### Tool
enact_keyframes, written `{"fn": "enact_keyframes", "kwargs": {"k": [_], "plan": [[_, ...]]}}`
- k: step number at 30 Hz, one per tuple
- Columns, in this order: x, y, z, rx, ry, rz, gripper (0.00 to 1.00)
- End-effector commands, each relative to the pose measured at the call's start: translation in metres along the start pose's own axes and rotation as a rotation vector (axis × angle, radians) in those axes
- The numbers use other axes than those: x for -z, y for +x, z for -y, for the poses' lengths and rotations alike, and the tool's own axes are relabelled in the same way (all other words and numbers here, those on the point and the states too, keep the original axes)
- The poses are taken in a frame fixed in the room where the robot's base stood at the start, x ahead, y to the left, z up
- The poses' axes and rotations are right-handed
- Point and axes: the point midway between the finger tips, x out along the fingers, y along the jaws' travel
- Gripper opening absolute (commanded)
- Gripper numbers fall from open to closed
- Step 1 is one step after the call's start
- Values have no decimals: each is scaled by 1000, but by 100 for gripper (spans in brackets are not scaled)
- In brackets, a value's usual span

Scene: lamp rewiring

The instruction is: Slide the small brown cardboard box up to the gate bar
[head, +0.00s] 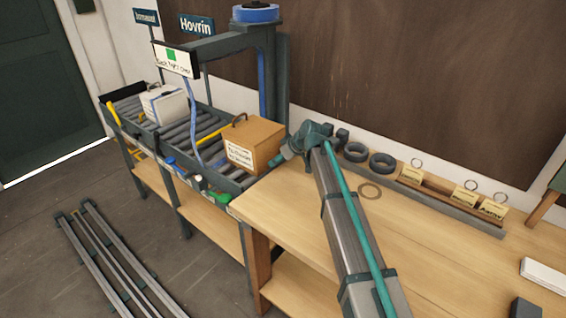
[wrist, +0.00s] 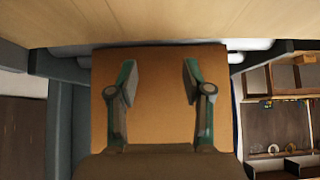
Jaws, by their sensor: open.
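The brown cardboard box (head: 262,135) stands upright on the roller conveyor (head: 178,135), near its right end by the bench. It has a dark handle on top and a white label. A yellow bar (head: 212,133) lies across the rollers left of the box, with a gap between; I cannot tell if it is the gate bar. My gripper (head: 284,160) is at the box's right side. In the wrist view, my open gripper (wrist: 160,82) has its two fingers spread in front of the box (wrist: 160,125), with nothing between them. Contact cannot be told.
A white box (head: 165,105) stands farther left on the conveyor. A dark gantry frame (head: 268,70) with a sign (head: 176,61) rises over the rollers. The wooden bench (head: 290,205) holds black rings (head: 382,162) and tagged blocks (head: 465,195) along its back.

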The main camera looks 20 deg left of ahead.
Motion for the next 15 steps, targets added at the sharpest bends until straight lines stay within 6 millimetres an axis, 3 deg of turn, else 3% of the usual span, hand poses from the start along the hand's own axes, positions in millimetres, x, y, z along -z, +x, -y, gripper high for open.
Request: {"fn": "enact_keyframes", "kwargs": {"k": [8, 15], "plan": [[1, 1, 0, 0, 0, 0, 50], [18, 16, 0, 1, -1, 0, 50]]}}
